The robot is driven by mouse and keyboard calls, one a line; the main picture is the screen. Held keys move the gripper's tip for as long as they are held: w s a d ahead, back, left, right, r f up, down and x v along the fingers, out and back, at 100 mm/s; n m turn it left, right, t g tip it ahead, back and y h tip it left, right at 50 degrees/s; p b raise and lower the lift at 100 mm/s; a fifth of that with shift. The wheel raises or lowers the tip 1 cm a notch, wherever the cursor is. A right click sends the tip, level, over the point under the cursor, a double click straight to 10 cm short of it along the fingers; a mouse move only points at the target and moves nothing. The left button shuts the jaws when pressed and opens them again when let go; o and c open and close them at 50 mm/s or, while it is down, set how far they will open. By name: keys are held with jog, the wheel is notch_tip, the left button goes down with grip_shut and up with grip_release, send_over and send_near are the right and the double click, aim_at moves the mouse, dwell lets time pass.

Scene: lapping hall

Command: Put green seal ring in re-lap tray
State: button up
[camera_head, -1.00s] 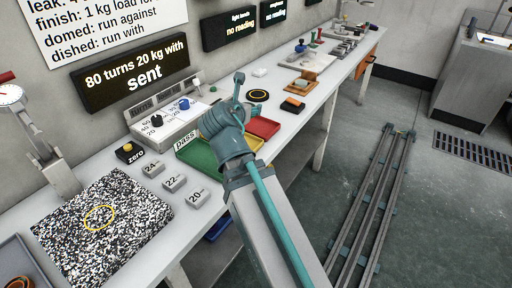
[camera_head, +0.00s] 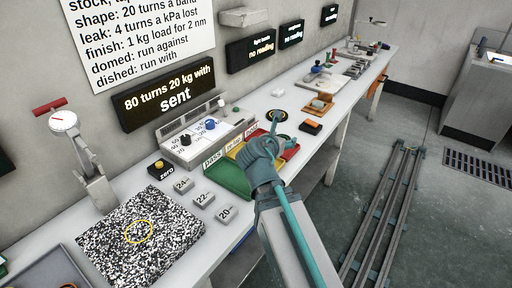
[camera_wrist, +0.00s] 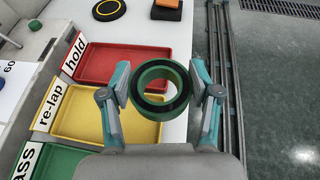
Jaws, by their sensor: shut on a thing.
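The green seal ring (camera_wrist: 160,68) is held between the two fingers of my gripper (camera_wrist: 162,85) in the wrist view. In the head view my gripper (camera_head: 270,130) is over the tray area, and my arm hides most of the yellow tray (camera_head: 234,154). The ring cannot be made out in the head view.
The red hold tray (camera_wrist: 120,65) lies beyond the yellow one, and the green pass tray (camera_wrist: 60,160) lies on the near side. A black disc with a yellow ring (camera_head: 277,115) and an orange-topped block (camera_head: 311,126) stand farther along the bench. A speckled plate (camera_head: 170,235) lies at left.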

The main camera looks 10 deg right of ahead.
jog(key=shift+w+a+r+p, duration=0.1)
jog(key=shift+a+r+p, duration=0.15)
jog(key=shift+p, duration=0.4)
jog(key=w+a+f, duration=0.2)
jog(key=w+a+f+b, duration=0.1)
jog(key=w+a+f, duration=0.1)
jog(key=f, duration=0.1)
jog(key=w+a+f, duration=0.2)
jog(key=f, duration=0.1)
jog(key=shift+w+a+f+b, duration=0.1)
jog(key=shift+a+b, duration=0.25)
jog(key=shift+b, duration=0.05)
jog(key=shift+w+a+f, duration=0.1)
jog(key=shift+f, duration=1.7)
jog(key=shift+f, duration=0.1)
jog(key=o, duration=1.3)
